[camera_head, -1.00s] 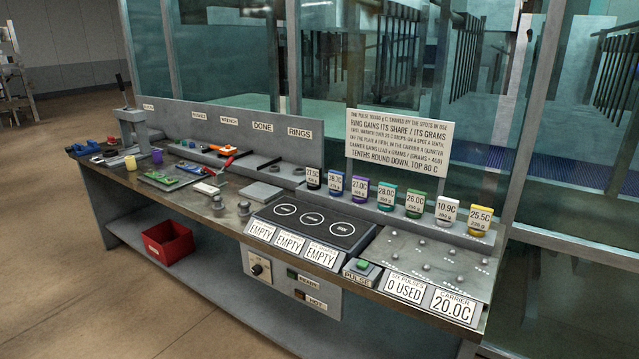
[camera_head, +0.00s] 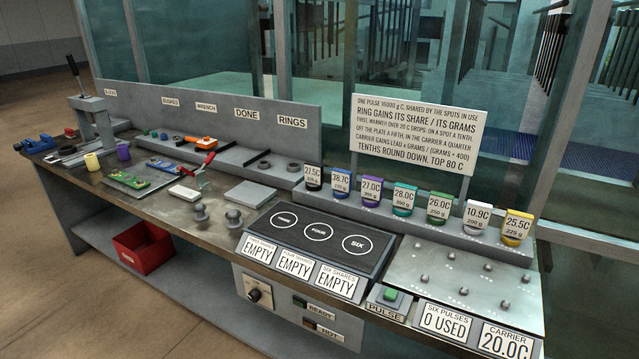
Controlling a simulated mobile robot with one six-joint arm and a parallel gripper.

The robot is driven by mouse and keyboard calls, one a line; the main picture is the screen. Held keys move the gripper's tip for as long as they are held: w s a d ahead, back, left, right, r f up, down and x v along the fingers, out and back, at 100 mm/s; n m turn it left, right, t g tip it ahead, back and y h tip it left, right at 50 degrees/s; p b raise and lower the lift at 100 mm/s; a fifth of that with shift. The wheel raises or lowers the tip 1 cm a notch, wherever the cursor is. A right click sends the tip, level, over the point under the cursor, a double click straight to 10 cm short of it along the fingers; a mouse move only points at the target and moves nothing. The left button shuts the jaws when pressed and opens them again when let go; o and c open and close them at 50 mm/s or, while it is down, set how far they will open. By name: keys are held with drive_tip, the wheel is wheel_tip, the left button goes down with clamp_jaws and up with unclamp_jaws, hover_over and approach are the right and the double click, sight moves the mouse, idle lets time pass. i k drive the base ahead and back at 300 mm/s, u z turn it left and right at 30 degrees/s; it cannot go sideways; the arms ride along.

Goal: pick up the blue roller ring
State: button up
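The blue roller ring (camera_head: 339,188) stands in the row of rings along the back ledge (camera_head: 420,228) at the right of the bench. My gripper does not show in this view.
Further right stand teal (camera_head: 401,210), green (camera_head: 436,219), white (camera_head: 475,229) and yellow (camera_head: 514,238) rings. In front lie a black three-spot plate (camera_head: 300,262) and a grey studded carrier plate (camera_head: 450,290). A sign (camera_head: 415,135) rises behind. A red bin (camera_head: 145,250) sits below.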

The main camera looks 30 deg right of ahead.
sight(341, 180)
drive_tip(key=u, duration=0.25)
drive_tip(key=i, duration=0.95)
drive_tip(key=u, duration=0.25)
